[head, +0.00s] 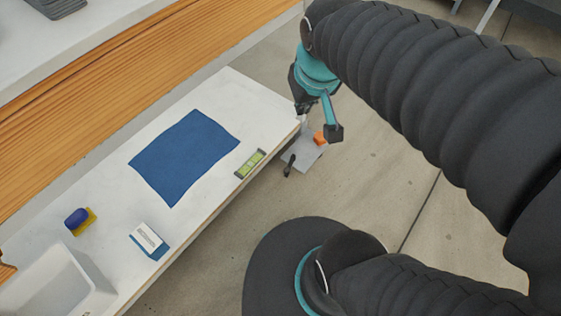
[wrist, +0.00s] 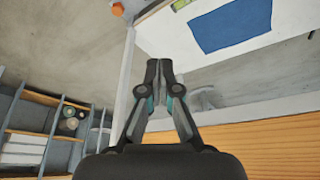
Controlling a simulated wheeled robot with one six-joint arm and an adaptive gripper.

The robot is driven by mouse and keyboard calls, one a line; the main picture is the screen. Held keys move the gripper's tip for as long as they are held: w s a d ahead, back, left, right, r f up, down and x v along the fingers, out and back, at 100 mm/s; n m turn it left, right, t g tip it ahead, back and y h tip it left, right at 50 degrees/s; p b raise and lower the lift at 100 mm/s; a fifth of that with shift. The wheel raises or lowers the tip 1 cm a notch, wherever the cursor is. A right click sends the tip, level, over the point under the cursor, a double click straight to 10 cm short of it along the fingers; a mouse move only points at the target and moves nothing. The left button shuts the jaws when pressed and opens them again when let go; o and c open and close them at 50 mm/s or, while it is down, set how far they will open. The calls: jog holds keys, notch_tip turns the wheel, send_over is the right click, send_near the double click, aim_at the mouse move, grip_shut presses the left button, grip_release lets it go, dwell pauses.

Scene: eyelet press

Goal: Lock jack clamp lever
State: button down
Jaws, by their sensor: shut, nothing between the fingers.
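A flat grey plate (head: 307,158) lies low beside the counter's right end in the head view. It carries an orange part (head: 319,138), and a dark lever-like piece (head: 289,165) stands at its left edge. I cannot tell for sure whether this piece is the jack clamp lever, or its lock state. The orange part also shows at the top of the wrist view (wrist: 118,9). My gripper (wrist: 159,68) is shut and empty in the wrist view, its fingertips together. In the head view my gripper is above and left of the orange part, apart from it, and partly hidden.
The white counter (head: 245,95) holds a blue cloth (head: 184,155), a green level (head: 250,163), a white-and-blue box (head: 149,241), a blue-and-yellow item (head: 80,220) and a sink (head: 62,285). Shelves (wrist: 45,125) show in the wrist view.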

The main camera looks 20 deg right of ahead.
jog(key=w+f+n+g+p, duration=0.15)
jog(key=w+f+g, duration=0.25)
jog(key=w+f, duration=1)
jog(key=w+f+n+g, duration=0.1)
jog(key=w+f+n, duration=0.1)
jog(key=f, duration=1.1)
jog(key=w+f+n+g+h, duration=0.1)
jog(key=w+f, duration=0.4)
jog(key=f, duration=0.9)
jog(key=shift+a+f+n+g+p, duration=0.15)
jog(key=shift+n+g+p, duration=0.25)
jog(key=shift+n, duration=0.05)
jog(key=shift+f, duration=0.1)
send_near(290, 164)
jog(key=s+a+f, duration=0.3)
jog(key=f, duration=0.2)
jog(key=shift+f, duration=0.1)
jog(key=shift+s, duration=0.1)
